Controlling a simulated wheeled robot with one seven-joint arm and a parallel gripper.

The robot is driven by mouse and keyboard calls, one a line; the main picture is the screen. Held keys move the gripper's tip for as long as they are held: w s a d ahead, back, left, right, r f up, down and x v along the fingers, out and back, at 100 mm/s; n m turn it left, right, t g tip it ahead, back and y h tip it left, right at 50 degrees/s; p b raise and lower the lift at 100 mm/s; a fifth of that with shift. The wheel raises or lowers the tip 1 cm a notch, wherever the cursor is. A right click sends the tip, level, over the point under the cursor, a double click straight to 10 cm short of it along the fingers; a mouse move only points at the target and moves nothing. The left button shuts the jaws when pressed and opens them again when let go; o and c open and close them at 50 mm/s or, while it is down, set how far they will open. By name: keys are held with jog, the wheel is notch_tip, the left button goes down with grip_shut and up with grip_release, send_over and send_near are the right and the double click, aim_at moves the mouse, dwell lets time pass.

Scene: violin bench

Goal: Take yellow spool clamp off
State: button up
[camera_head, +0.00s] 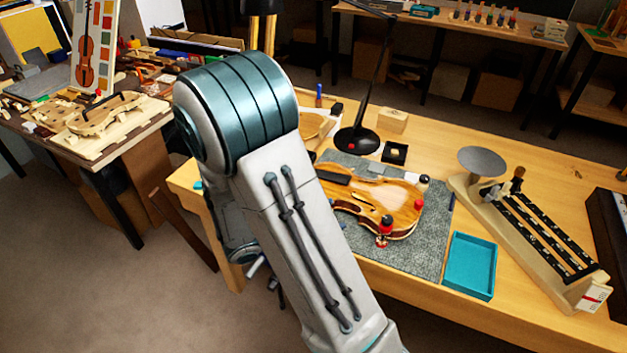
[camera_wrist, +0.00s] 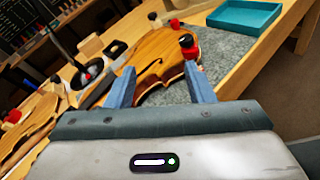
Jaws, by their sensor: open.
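The violin body (camera_head: 392,205) lies on a grey mat (camera_head: 432,255) on the bench. Spool clamps stand at its rim: a red one with a black knob (camera_head: 385,229) at the near edge, a red one (camera_head: 418,205) at the right, and a pale one with a dark part (camera_head: 423,182) behind that. I cannot make out a clearly yellow clamp. In the wrist view my gripper (camera_wrist: 159,67) is open and empty, its blue fingers apart in front of the violin (camera_wrist: 165,62). A red and black clamp (camera_wrist: 189,46) shows just beyond the right finger. My arm hides part of the bench in the head view.
A teal tray (camera_head: 470,266) sits right of the mat, with free bench around it. A wooden stand with a grey disc (camera_head: 482,161) is farther right. A black lamp base (camera_head: 357,141) and a small black box (camera_head: 394,153) stand behind the violin.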

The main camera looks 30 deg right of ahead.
jog(key=w+a+f+n+t, duration=0.6)
jog(key=w+n+t, duration=0.2)
jog(key=n+t, duration=0.15)
jog(key=shift+n+y, duration=0.35)
jog(key=shift+y, duration=0.15)
jog(key=p+x, duration=0.3)
jog(key=x, duration=1.1)
jog(key=shift+d+f+p, duration=0.1)
jog(key=shift+f+p, duration=0.05)
jog(key=shift+p, duration=0.25)
jog(key=c, duration=1)
